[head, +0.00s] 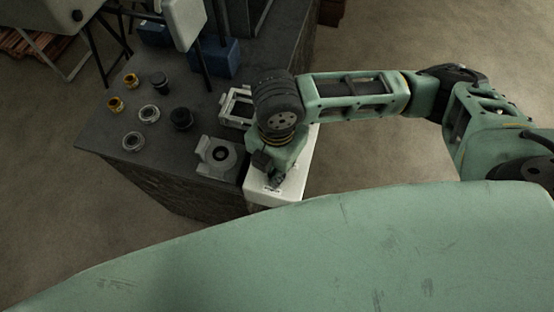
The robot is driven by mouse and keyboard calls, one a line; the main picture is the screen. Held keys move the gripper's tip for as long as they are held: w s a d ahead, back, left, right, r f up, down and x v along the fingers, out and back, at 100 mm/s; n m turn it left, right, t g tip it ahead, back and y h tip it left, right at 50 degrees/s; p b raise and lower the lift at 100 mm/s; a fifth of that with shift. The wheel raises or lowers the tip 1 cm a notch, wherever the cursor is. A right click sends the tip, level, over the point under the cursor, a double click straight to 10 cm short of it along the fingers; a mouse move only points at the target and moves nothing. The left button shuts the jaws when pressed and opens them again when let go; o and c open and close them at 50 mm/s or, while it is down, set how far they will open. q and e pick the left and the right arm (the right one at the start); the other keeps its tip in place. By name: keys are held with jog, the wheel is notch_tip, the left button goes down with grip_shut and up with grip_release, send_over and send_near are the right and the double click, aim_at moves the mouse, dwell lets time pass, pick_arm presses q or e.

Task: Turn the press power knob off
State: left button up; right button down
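My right arm comes in from the right and reaches down over a white box (292,187) at the near right corner of the dark bench. My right gripper (274,180) is low over the box's near end, close to a small dark label (271,189). Its fingers are small and dark against the wrist, so I cannot tell whether they are open or shut, or whether they touch anything. I cannot make out a power knob on the white box; the gripper and wrist cover part of its top. My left gripper is not in view.
Left of the white box on the bench (150,172) stand a grey block with a round bore (217,157) and a light open frame (237,106). Several rings and brass or black parts lie further left. Pale equipment (183,22) and blue bins (218,56) stand behind.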

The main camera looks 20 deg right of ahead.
jog(key=n+p, duration=0.1)
jog(key=n, duration=0.1)
jog(key=n+p, duration=0.1)
jog(key=n, duration=0.1)
jog(key=n+p, duration=0.2)
jog(key=shift+r+n, duration=0.25)
jog(key=shift+n, duration=0.05)
jog(key=n+p, duration=0.1)
jog(key=n, duration=0.2)
jog(key=shift+f+n+p, duration=0.15)
jog(key=shift+n+p, duration=0.6)
jog(key=shift+n, duration=0.75)
jog(key=c, duration=1.7)
grip_release()
jog(key=shift+c, duration=0.2)
notch_tip(320, 180, up, 12)
